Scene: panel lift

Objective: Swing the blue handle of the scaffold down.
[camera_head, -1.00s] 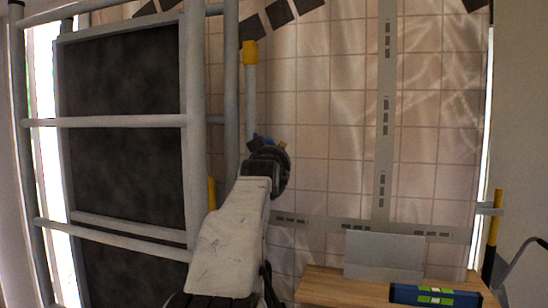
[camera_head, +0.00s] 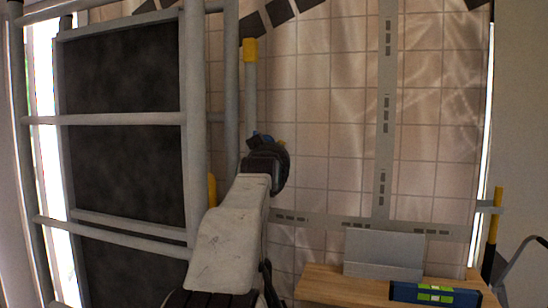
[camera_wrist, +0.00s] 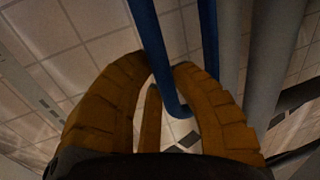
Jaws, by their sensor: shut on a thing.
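The blue handle (camera_wrist: 152,45) of the scaffold shows in the wrist view as a long U-shaped bar. It comes down from the top, and its bend lies between my fingers. My gripper (camera_wrist: 163,70) has orange-brown fingers, shut on the handle near its bend. In the head view my gripper (camera_head: 268,146) is beside the right side of the grey scaffold (camera_head: 196,110). Only a small blue patch of the handle (camera_head: 262,139) shows there above my wrist, which hides most of the grip.
A grey pole with a yellow cap (camera_head: 250,50) stands behind my gripper. Dark panels (camera_head: 124,62) fill the scaffold frame on the left. At the lower right, a wooden table (camera_head: 330,284) bears a grey plate (camera_head: 385,250) and a blue level (camera_head: 434,295). The space right of my gripper is clear.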

